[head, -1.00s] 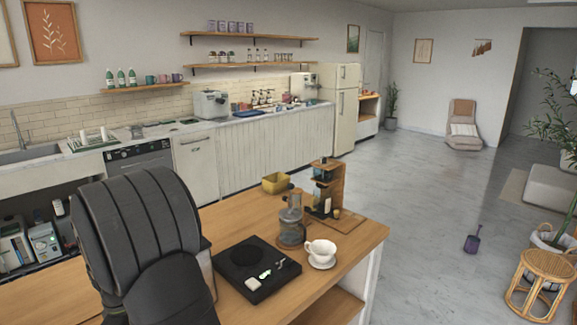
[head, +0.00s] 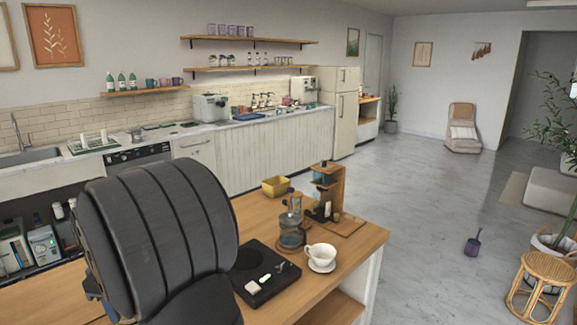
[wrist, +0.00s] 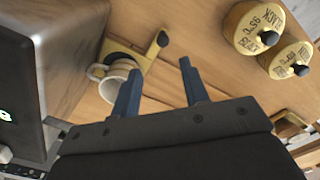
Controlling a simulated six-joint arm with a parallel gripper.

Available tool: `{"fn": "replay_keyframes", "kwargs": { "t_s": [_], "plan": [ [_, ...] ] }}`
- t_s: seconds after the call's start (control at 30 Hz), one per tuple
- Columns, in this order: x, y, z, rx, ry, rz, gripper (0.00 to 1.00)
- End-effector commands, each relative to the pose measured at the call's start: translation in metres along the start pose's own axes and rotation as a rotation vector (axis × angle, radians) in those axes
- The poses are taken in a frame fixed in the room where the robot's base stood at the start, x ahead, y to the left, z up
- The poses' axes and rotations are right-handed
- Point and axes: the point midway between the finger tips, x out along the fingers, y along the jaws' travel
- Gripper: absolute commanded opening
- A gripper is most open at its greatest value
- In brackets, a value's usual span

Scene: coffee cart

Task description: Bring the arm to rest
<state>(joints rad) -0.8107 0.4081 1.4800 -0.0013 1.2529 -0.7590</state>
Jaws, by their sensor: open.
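My gripper (wrist: 160,66) shows in the wrist view with its two blue-grey fingers apart and nothing between them. It is above a wooden surface (wrist: 205,25). My dark, ribbed arm fills the lower left of the head view, and the gripper is not visible there.
In the wrist view, a white cup (wrist: 118,68) is beyond the left finger, beside a brass-coloured bracket (wrist: 155,48). Two labelled canisters (wrist: 255,30) (wrist: 287,58) stand at right. A grey machine (wrist: 45,60) is at left. In the head view, a black scale (head: 262,290), glass carafe (head: 291,238) and white cup (head: 320,252) stand on the wooden counter (head: 350,262).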

Motion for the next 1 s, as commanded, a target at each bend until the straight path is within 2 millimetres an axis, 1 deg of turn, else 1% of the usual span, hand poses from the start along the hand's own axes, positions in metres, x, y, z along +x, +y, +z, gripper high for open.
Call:
{"fn": "replay_keyframes", "kwargs": {
  "t_s": [0.03, 0.23, 0.3, 1.0],
  "plan": [
    [-0.011, 0.000, 0.000, 0.000, 0.002, 0.003, 0.41],
    [-0.051, 0.001, 0.000, 0.000, 0.002, 0.003, 0.41],
    [-0.032, 0.000, 0.001, 0.000, -0.004, -0.003, 0.41],
    [0.110, -0.002, 0.000, -0.001, -0.003, -0.005, 0.41]
  ]
}}
